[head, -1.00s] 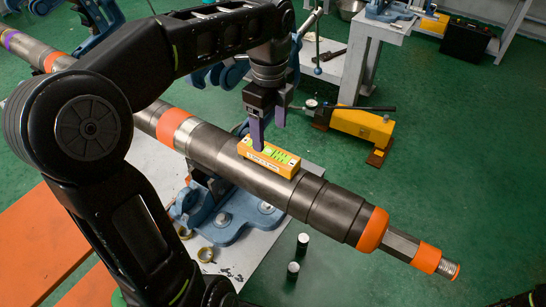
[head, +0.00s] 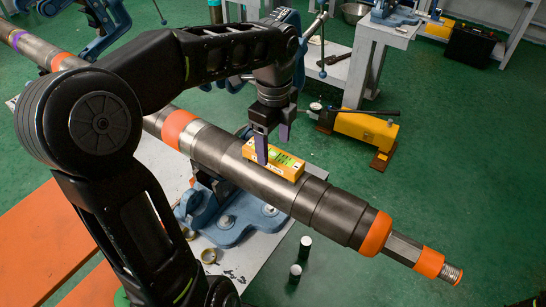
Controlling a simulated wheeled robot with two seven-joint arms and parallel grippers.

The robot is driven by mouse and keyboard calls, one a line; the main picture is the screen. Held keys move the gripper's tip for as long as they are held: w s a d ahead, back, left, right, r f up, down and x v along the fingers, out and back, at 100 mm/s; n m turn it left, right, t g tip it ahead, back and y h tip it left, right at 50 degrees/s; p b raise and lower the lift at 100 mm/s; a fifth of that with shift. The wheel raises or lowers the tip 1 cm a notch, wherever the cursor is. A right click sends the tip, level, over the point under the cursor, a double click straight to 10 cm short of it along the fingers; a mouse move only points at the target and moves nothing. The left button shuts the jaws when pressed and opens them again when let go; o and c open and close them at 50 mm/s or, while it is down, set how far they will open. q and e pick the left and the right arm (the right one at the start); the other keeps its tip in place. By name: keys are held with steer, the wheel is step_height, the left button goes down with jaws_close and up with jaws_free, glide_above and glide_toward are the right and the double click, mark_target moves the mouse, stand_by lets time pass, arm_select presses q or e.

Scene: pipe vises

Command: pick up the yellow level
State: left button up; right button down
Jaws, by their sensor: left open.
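The yellow level (head: 288,170) lies on top of the dark metal pipe (head: 262,187), along its length, with a green window on its upper face. My left gripper (head: 272,149) points down at the level and is open. One purple finger shows in front of the level's near side. The other finger is toward its far side, and whether either touches the level I cannot tell. The gripper hides the left part of the level. My right gripper is not in view.
A blue vise (head: 235,222) stands under the pipe on a grey plate. Two small cylinders (head: 296,272) stand below the pipe. A yellow hand pump (head: 366,127) is on the green floor beyond, and a grey bench (head: 367,60) stands behind.

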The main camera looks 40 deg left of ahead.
mark_target(273, 154)
arm_select(q)
step_height(273, 154, down, 4)
steer(key=shift+a+f, duration=0.1)
steer(key=shift+a, duration=0.05)
stand_by(0.6)
jaws_close()
stand_by(0.6)
